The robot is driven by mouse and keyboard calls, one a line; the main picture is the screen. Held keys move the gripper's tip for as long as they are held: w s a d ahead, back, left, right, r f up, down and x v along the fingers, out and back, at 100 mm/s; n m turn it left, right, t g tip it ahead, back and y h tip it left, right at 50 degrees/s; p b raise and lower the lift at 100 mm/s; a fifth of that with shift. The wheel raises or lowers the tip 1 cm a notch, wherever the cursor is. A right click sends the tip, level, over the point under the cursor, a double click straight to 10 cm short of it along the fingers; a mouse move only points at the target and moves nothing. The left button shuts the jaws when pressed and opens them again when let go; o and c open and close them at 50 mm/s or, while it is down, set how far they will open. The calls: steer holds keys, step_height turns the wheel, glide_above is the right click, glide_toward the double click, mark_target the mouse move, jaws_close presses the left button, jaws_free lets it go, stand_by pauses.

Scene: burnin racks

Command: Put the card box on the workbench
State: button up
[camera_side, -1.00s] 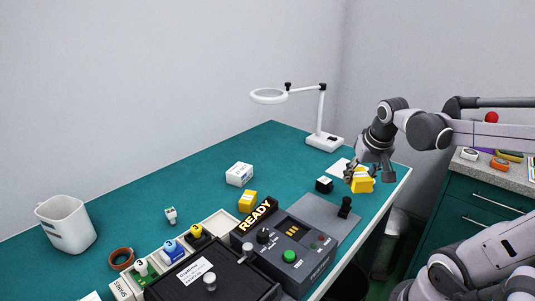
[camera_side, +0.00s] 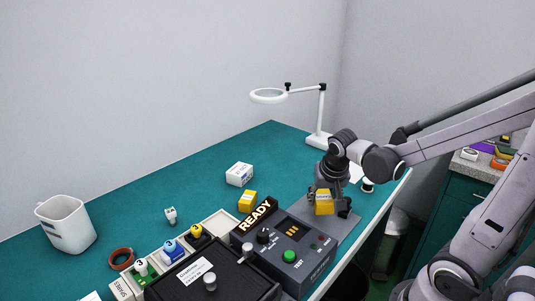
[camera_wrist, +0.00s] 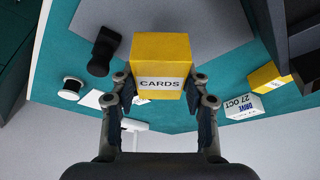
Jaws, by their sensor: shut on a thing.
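The card box is yellow with a white "CARDS" label. In the wrist view the card box (camera_wrist: 162,55) sits between the two fingers of my gripper (camera_wrist: 160,95), which is shut on it. In the side view the card box (camera_side: 324,203) hangs below my gripper (camera_side: 325,190), over the grey mat behind the control panel. I cannot tell whether its underside touches the mat. The workbench (camera_side: 150,195) has a teal top with wide bare areas.
A control panel (camera_side: 290,250) with a READY sign stands just in front. A black-knobbed lever (camera_side: 345,206) is close beside the box. A yellow box (camera_side: 248,201) and a white box (camera_side: 239,174) stand to the left. A magnifier lamp (camera_side: 322,138) stands behind.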

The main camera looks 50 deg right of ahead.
mark_target(318, 219)
steer(key=shift+w+a+f, duration=0.2)
steer(key=shift+f, duration=2)
steer(key=shift+f, duration=0.1)
steer(key=o, duration=1.2)
steer(key=shift+c, duration=0.2)
